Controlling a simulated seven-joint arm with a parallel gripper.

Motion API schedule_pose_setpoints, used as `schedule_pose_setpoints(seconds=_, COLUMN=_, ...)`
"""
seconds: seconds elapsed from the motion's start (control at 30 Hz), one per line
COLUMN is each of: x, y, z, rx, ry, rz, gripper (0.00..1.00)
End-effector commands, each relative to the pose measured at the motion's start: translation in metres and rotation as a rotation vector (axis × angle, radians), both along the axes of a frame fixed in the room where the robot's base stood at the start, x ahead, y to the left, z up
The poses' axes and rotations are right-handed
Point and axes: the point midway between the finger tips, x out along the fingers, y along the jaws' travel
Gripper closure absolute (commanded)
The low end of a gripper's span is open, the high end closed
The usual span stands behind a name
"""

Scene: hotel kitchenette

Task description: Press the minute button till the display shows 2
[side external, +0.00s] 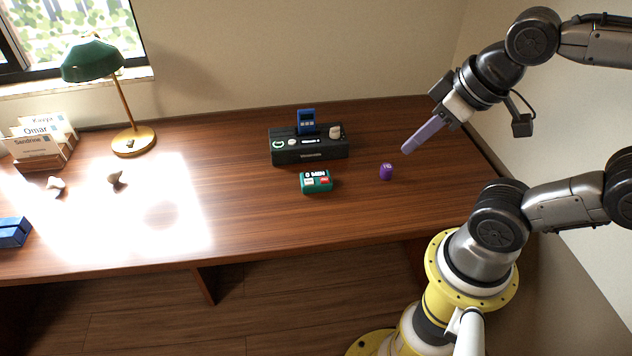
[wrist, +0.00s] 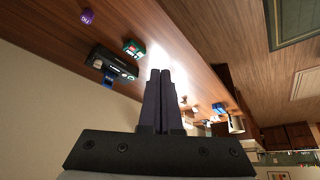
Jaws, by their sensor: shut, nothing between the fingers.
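A small green timer (side external: 316,187) sits on the desk in front of the black dock. Its white display reads what looks like "0 MIN". Below the display are a pale button (side external: 309,182) and a red button (side external: 324,180); their labels are too small to read. The timer also shows in the wrist view (wrist: 134,48), up and left of the fingers. My gripper (side external: 406,150) is shut and empty, held above the right part of the desk, to the right of the timer and apart from it. Its two fingers lie together in the wrist view (wrist: 160,74).
A black dock (side external: 290,155) holding a blue device (side external: 306,121) stands behind the timer. A purple cube (side external: 386,171) lies right of the timer. A green lamp (side external: 92,60), card holder (side external: 38,150) and blue box (side external: 12,232) are at left. The desk's front middle is clear.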

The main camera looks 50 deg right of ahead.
Motion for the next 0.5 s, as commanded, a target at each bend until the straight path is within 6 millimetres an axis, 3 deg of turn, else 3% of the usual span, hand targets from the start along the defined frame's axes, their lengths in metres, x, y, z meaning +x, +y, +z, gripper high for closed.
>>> schedule_pose_setpoints(seconds=0.17, x=0.002, y=0.000, z=0.001, rx=0.011, ry=-0.011, rz=-0.021, gripper=1.00)
schedule_pose_setpoints(seconds=0.27, x=0.016, y=0.000, z=0.011, rx=0.043, ry=-0.083, rz=-0.071, gripper=1.00)
schedule_pose_setpoints(seconds=0.37, x=0.042, y=0.000, z=0.030, rx=0.094, ry=-0.199, rz=-0.139, gripper=1.00)
schedule_pose_setpoints(seconds=0.5, x=0.094, y=-0.002, z=0.048, rx=0.191, ry=-0.334, rz=-0.256, gripper=1.00)
